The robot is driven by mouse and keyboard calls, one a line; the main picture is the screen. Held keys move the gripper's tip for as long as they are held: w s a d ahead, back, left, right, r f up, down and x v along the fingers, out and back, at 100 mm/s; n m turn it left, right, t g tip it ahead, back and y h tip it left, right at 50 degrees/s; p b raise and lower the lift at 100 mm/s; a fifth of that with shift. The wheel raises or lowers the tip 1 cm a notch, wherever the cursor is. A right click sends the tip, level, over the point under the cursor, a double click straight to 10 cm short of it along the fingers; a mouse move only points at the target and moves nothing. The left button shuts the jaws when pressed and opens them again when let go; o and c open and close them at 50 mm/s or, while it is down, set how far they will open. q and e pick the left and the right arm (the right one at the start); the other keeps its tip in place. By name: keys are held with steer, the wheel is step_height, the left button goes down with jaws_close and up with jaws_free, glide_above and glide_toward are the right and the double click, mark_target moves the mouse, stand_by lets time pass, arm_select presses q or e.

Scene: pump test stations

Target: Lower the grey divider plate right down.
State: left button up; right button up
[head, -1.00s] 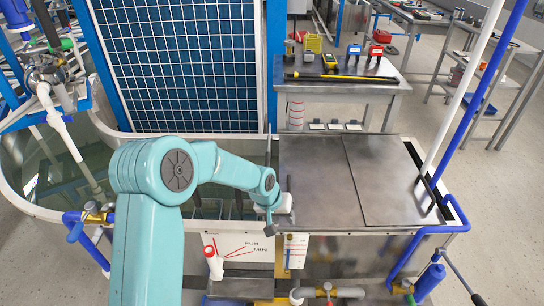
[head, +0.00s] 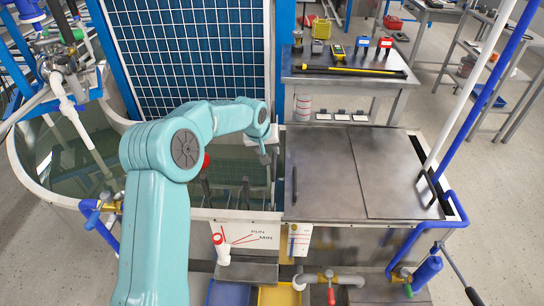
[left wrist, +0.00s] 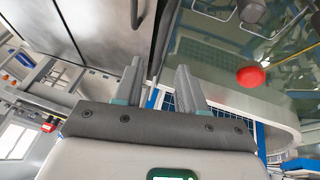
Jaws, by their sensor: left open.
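My left gripper (head: 266,152) is above the water tank (head: 62,203), beside the left edge of the steel cover plates. In the left wrist view its two fingers (left wrist: 158,75) are apart with nothing between them. I cannot surely pick out the grey divider plate. Dark upright parts (head: 245,192) stand in the tank near its front edge, left of the covers, and may belong to it. How deep they reach is unclear. My right gripper is not in view.
Two flat steel covers (head: 395,172) close the right part of the tank. A red ball (left wrist: 250,76) lies over the water. A blue gridded panel (head: 190,50) stands behind. A bench (head: 345,88) with tools is beyond. White and blue pipes rise at the right.

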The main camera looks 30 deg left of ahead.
mark_target(273, 159)
arm_select(q)
steer(key=x, duration=0.6)
steer(key=shift+w+f, duration=0.1)
steer(key=shift+f, duration=0.1)
jaws_close()
